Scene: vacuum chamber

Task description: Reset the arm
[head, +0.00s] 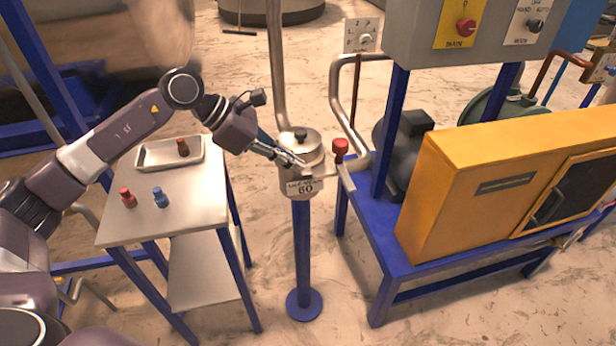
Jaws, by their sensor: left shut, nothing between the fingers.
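My left arm comes in from the left and reaches over the small metal table. My left gripper (297,162) is shut and empty. Its fingertips are in front of the metal canister on the blue post (303,250), close to the canister's upper side; I cannot tell whether they touch it. The canister carries a label with "60" (305,187). A red knob (340,150) stands to the right of the fingertips, beside a curved metal pipe. My right gripper is not in view.
The metal table (205,205) holds a tray (148,157) with a dark red bottle (183,147), plus a red bottle (128,198) and a blue bottle (160,197). At right, a yellow cabinet (450,190) sits on a blue frame under a grey control panel (420,35).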

